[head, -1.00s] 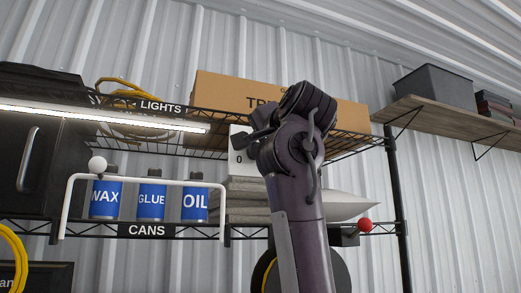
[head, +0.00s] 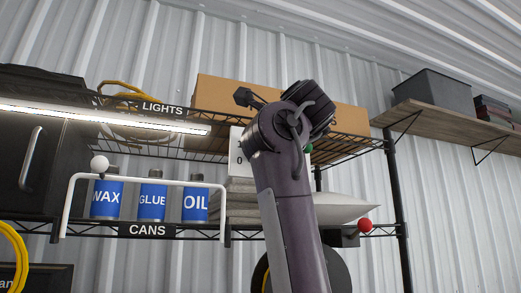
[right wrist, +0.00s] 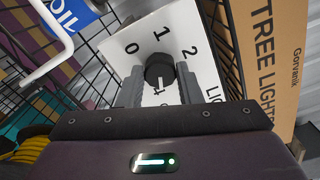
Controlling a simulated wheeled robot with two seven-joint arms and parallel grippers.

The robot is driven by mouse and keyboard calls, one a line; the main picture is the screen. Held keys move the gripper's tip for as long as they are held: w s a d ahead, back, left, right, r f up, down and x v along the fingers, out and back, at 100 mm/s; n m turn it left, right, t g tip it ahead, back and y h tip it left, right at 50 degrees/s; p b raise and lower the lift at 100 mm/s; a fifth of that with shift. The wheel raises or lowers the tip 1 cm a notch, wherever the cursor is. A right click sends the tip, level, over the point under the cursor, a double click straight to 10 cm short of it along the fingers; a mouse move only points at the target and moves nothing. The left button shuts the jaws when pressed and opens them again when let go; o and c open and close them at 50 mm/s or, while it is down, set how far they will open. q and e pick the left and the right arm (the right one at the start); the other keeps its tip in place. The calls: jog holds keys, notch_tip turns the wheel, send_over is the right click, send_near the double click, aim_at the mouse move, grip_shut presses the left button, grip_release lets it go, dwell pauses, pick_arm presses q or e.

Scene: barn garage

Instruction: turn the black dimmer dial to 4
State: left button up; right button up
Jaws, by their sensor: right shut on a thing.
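The black dimmer dial (right wrist: 159,69) sits on a white panel (right wrist: 183,22) in the right wrist view. In the head view, part of the panel (head: 236,165) with a 0 shows left of my right arm, which hides the dial and the fingers. My left gripper is not in view.
A cardboard box (head: 225,90) lies on the wire shelf labelled LIGHTS. WAX, GLUE and OIL cans (head: 152,201) stand below, behind a white bar (head: 145,180). A red ball knob (head: 365,225) is at the lower right. A lit tube (head: 110,118) crosses the left.

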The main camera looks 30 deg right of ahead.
jog(key=shift+s+r+m, duration=0.1)
jog(key=shift+r+m, duration=0.1)
jog(key=shift+m, duration=0.8)
jog(key=o, duration=1)
jog(key=shift+w+f, duration=0.15)
jog(key=shift+w, duration=0.1)
jog(key=shift+s, duration=0.1)
jog(key=b+v, duration=0.5)
jog(key=v, duration=0.2)
jog(key=shift+s, duration=0.35)
jog(key=shift+w, duration=0.1)
